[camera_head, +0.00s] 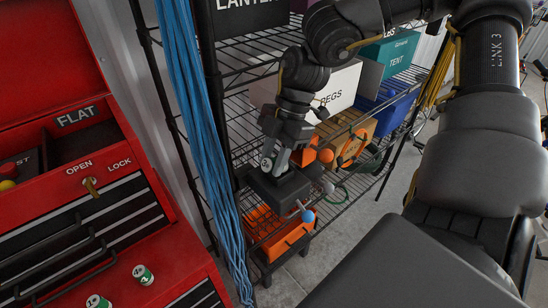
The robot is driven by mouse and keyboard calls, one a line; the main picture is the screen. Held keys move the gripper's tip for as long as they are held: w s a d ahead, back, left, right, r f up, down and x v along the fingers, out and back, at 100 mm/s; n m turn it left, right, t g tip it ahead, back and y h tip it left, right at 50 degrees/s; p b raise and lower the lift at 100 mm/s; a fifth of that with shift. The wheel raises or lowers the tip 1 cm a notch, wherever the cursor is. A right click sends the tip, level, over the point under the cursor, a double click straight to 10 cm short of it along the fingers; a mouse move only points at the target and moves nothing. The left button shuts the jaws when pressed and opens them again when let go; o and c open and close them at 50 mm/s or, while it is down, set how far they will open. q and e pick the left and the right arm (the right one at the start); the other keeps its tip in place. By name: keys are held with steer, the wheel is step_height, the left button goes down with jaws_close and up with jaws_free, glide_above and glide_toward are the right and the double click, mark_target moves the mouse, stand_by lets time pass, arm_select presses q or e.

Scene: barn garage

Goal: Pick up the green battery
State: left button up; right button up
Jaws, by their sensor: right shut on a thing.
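My right gripper (276,166) hangs at the end of my arm in front of the wire shelf. It is shut on a green and white battery (267,163), which shows between its fingers just above a black block (280,188). I cannot tell whether the battery touches that block. Two more green and white batteries stand on the red tool chest at the lower left, one (143,274) nearer the middle and one (98,301) at the bottom edge. My left gripper is not in view.
A wire shelf (240,112) holds a white box (338,88), a teal tent box (394,50), a blue bin (388,106) and an orange bin (285,240). The red tool chest (178,250) and hanging blue ropes (190,110) stand left. Grey floor (345,230) is clear.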

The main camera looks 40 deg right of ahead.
mark_target(273, 159)
step_height(273, 159, up, 16)
steer(key=b, duration=0.3)
steer(key=shift+f, duration=0.15)
jaws_close()
steer(key=shift+s+r, duration=0.1)
steer(key=shift+r, duration=0.7)
